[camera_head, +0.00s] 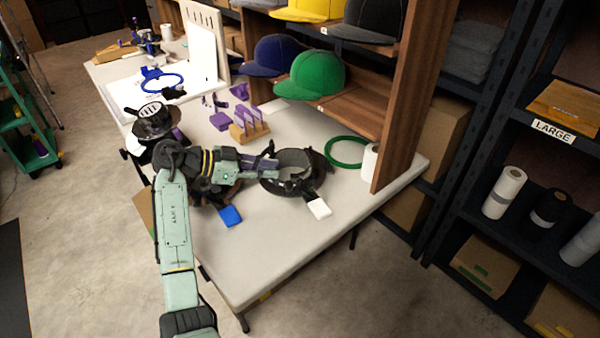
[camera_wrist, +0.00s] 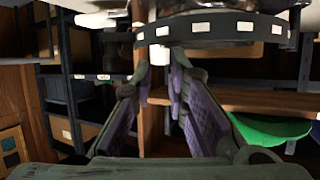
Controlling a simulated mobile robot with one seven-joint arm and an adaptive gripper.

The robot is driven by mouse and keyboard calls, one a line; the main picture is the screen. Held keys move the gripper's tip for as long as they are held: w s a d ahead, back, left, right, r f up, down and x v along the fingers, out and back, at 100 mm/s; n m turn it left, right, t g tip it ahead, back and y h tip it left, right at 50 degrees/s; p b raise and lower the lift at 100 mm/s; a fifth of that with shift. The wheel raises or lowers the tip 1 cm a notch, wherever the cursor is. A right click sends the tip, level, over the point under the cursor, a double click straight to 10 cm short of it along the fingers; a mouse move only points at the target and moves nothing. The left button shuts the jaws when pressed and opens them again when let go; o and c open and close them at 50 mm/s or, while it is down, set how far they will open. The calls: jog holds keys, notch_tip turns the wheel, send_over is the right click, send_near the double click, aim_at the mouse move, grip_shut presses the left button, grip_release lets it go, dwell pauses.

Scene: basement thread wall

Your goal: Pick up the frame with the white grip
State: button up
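The frame with the white grip is a dark round hoop (camera_head: 322,180) lying on the table, with its white grip (camera_head: 319,208) toward the front edge. My gripper (camera_head: 272,158) reaches over the hoop's left side. In the wrist view, my gripper (camera_wrist: 161,82) shows two purple-padded fingers with a gap between them and nothing clearly held. A dark round rim with light rectangles (camera_wrist: 215,30) crosses the top of that view, beyond the fingertips; I cannot tell whether they touch it. A blue grip (camera_head: 230,215) of another frame lies to the left, its hoop mostly hidden by my arm.
A purple-and-wood rack (camera_head: 249,127) stands behind my gripper. Caps, including a green one (camera_head: 310,76), sit on the shelf. The front right tabletop is clear.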

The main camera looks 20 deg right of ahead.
aim_at(300, 174)
jog(key=p+x, duration=0.2)
jog(key=x, duration=0.5)
jog(key=shift+a+f+p, duration=0.1)
jog(key=shift+p, duration=0.2)
jog(key=shift+d+f, duration=0.25)
jog(key=shift+d, duration=0.1)
grip_shut()
notch_tip(300, 174, up, 10)
jog(key=b, duration=0.3)
dwell(0.3)
jog(key=shift+a+r, duration=0.1)
jog(key=shift+r, duration=0.05)
dwell(0.5)
